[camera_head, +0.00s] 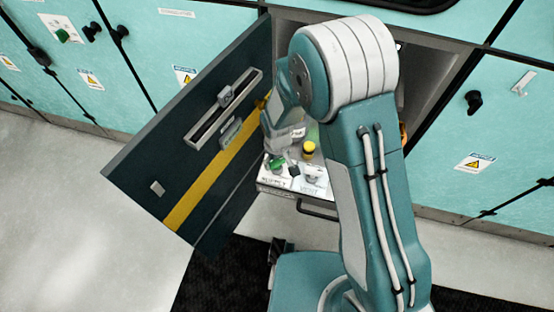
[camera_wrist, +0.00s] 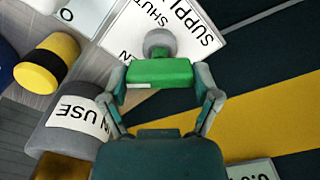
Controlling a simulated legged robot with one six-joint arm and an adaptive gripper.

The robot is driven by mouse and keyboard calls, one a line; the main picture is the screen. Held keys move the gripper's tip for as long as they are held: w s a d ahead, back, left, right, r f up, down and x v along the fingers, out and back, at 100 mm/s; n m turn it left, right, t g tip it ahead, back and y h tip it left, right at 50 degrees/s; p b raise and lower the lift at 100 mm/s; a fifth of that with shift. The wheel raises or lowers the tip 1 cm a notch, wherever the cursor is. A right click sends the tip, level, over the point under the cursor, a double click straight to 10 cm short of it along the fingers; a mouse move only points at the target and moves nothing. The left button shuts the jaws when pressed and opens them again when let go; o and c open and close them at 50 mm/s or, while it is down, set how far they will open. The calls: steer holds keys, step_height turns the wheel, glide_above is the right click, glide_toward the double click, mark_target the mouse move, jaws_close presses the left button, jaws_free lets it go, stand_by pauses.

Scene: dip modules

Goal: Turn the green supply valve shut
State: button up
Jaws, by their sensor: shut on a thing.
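The green supply valve (camera_wrist: 158,73) is a block-shaped handle in front of a round grey knob or stem, beside a white label (camera_wrist: 190,28) reading SUPPLY and SHUT. In the wrist view my gripper (camera_wrist: 161,78) has one finger on each side of the handle and is shut on it. The word OPEN is partly hidden behind the left finger. In the head view the green valve (camera_head: 276,164) sits at the left of the white panel (camera_head: 291,179), right under my gripper (camera_head: 275,153). Its exact angle against the marks is hard to tell.
A yellow-and-black knob (camera_head: 309,150) and the VENT control (camera_head: 313,171) stand close on the right. A grey cylinder marked IN USE (camera_wrist: 72,125) is near my left finger. An open dark door (camera_head: 150,165) with a yellow stripe stands close on the left.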

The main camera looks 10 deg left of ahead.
steer(key=m, duration=0.4)
steer(key=shift+m, duration=0.3)
steer(key=m, duration=0.4)
steer(key=shift+s+m, duration=0.1)
steer(key=shift+m, duration=0.3)
steer(key=o, duration=1)
steer(key=shift+c, duration=0.2)
steer(key=shift+a, duration=0.1)
step_height(320, 180, up, 12)
